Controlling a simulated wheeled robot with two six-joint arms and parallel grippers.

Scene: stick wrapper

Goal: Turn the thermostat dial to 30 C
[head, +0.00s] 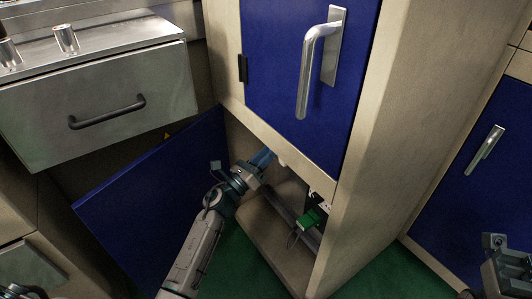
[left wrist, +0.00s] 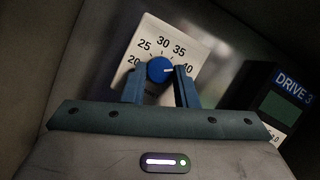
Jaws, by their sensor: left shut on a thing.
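In the left wrist view the thermostat's white plate (left wrist: 150,32) carries the marks 20, 25, 30, 35 and 40 and sits tilted in the picture. Its round blue dial (left wrist: 158,70) has a white pointer line aimed right, roughly towards the 40 mark. My left gripper (left wrist: 160,75) has its blue fingers on either side of the dial and is shut on it. In the head view the left gripper (head: 263,158) reaches into the lower cupboard, and the dial is hidden there. My right gripper (head: 495,242) is at the lower right, away from the cupboard; its jaws are unclear.
A dark box labelled DRIVE 3 (left wrist: 275,100) stands right of the thermostat. The lower cupboard's blue door (head: 155,195) hangs open to the left of my arm. A green item (head: 312,218) is inside the cupboard. The blue upper door (head: 280,70) is closed above the opening.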

